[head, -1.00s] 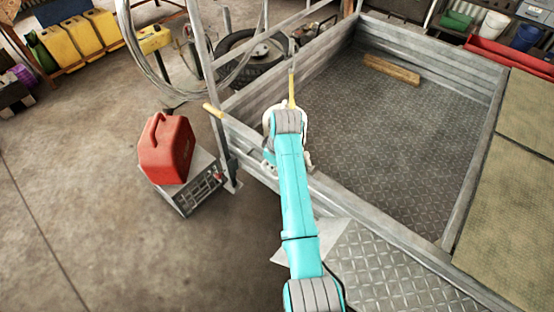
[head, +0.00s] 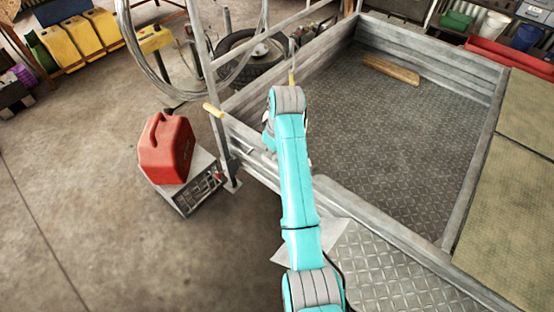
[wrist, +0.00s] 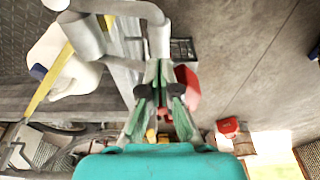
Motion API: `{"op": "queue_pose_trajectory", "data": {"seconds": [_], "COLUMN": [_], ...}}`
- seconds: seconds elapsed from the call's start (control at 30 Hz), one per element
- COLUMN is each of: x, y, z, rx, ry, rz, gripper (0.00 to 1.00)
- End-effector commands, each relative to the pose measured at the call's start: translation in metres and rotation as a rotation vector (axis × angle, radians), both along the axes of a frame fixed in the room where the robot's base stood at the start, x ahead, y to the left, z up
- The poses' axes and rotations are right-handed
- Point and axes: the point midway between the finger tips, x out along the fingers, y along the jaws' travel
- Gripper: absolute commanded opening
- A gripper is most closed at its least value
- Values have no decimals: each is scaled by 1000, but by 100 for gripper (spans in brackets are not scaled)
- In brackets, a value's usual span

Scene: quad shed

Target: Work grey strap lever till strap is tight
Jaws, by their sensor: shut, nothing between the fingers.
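A grey tubular lever (wrist: 130,9) with a bent end crosses the top of the wrist view. My gripper (wrist: 158,70) is shut and empty just below its bent end; whether they touch I cannot tell. A white jug (wrist: 70,68) stands to the left, with a yellow strap (wrist: 47,90) running slantwise across it. The strap's upper part (head: 291,77) also shows above my arm in the head view. How tight the strap is cannot be made out. In the head view, my arm hides my gripper, the lever and most of the jug.
The metal trailer wall (head: 250,147) and upright frame run beside my arm. A yellow-ended bar (head: 213,110) sticks out left of it. A red fuel can (head: 166,150) sits on a grey box (head: 190,195). A wood block (head: 391,70) lies on the otherwise clear trailer bed.

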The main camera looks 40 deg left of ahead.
Motion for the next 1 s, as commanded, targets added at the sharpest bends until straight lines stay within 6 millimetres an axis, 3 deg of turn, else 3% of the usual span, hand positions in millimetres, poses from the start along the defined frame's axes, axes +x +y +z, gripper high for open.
{"op": "queue_pose_trajectory", "data": {"seconds": [0.47,1.0], "x": [0,0], "y": [0,0], "z": [-3,-35], "rx": [0,-1], "ry": [0,0], "rz": [0,0], "gripper": [0,0]}}
